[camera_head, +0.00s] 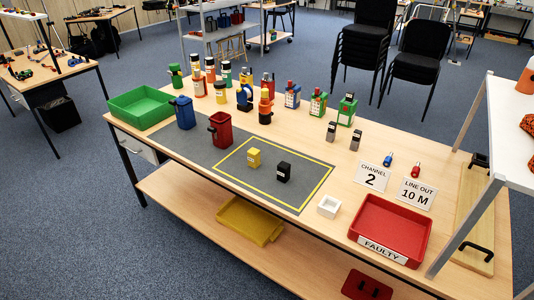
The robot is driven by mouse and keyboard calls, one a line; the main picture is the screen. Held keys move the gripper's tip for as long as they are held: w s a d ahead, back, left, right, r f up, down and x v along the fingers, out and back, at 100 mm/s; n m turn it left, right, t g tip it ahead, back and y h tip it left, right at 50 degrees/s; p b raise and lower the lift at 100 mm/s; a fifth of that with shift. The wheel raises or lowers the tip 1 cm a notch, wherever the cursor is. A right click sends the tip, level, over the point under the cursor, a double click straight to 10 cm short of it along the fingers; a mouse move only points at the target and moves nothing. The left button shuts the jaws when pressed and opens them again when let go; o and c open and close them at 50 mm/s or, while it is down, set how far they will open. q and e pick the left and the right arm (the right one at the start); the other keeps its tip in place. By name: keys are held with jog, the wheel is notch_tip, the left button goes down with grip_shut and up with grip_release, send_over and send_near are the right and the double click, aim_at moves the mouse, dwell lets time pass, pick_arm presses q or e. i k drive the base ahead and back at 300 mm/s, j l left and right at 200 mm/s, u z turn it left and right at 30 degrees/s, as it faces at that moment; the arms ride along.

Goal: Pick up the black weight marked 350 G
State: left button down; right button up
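A small black block-shaped weight (284,173) stands upright on the grey mat (225,168), inside the yellow outlined rectangle. It has a pale label whose text is too small to read. A yellow weight (254,158) stands just to its left in the same rectangle, a small gap apart. Neither of my grippers shows in the head view.
A blue container (184,113) and a red one (220,130) stand left of the rectangle, near a green tray (142,106). Several bottles and boxes line the back. A white cup (329,206) and red FAULTY tray (389,229) are right. The mat's front is clear.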

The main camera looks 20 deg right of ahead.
aim_at(284, 169)
jog(key=i+j, duration=0.1)
jog(key=i, duration=0.4)
jog(key=i+j, duration=0.15)
jog(key=i, duration=0.3)
jog(key=z, duration=1.75)
jog(key=i+j, duration=0.05)
